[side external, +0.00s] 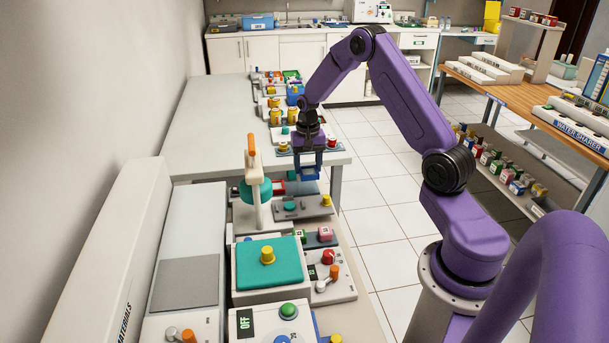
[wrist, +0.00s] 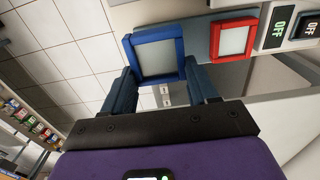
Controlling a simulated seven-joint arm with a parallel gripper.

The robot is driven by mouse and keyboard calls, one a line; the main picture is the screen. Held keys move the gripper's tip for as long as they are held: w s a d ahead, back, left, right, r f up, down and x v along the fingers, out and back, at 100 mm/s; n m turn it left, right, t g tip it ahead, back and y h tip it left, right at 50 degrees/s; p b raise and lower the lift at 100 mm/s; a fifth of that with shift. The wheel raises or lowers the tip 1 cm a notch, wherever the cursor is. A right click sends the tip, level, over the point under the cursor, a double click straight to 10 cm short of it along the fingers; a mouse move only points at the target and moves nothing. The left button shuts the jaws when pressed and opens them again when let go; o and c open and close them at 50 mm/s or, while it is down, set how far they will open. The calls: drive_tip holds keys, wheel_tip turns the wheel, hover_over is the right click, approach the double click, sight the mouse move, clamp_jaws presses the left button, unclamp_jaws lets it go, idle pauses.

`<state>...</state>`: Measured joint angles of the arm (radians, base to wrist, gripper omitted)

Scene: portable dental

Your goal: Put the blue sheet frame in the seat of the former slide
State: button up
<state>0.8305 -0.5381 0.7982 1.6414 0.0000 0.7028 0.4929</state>
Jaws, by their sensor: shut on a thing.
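My gripper (side external: 307,163) points down over the bench beside the upright post with the orange handle. In the wrist view its two fingers (wrist: 160,76) are shut on the blue sheet frame (wrist: 157,57), a square blue rim around a pale sheet, one finger at each side. A red frame (wrist: 234,38) with a pale sheet lies on a grey surface just right of the blue one. The post and handle (side external: 253,170), with a teal disc, look like part of the former. A grey block with a teal knob (side external: 290,207) is below my gripper; I cannot tell whether it is the slide. The seat is not clearly visible.
A teal-topped box with a yellow knob (side external: 268,256) and a control box with a red knob (side external: 330,281) stand nearer the camera. Yellow jars (side external: 276,115) and small items stand behind my gripper. The long white table (side external: 205,125) is mostly clear at left.

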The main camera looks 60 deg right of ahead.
sight(304, 183)
drive_tip(key=shift+w+d+f, duration=0.25)
drive_tip(key=shift+w+f, duration=0.35)
drive_tip(key=shift+f, duration=0.1)
drive_tip(key=shift+w+d+f, duration=0.1)
drive_tip(key=shift+w+f, duration=0.05)
drive_tip(key=shift+f, duration=0.75)
drive_tip(key=shift+w+d+f, duration=0.1)
drive_tip(key=shift+w+f, duration=0.05)
drive_tip(key=shift+f, duration=0.7)
drive_tip(key=shift+f, duration=0.2)
drive_tip(key=o, duration=1)
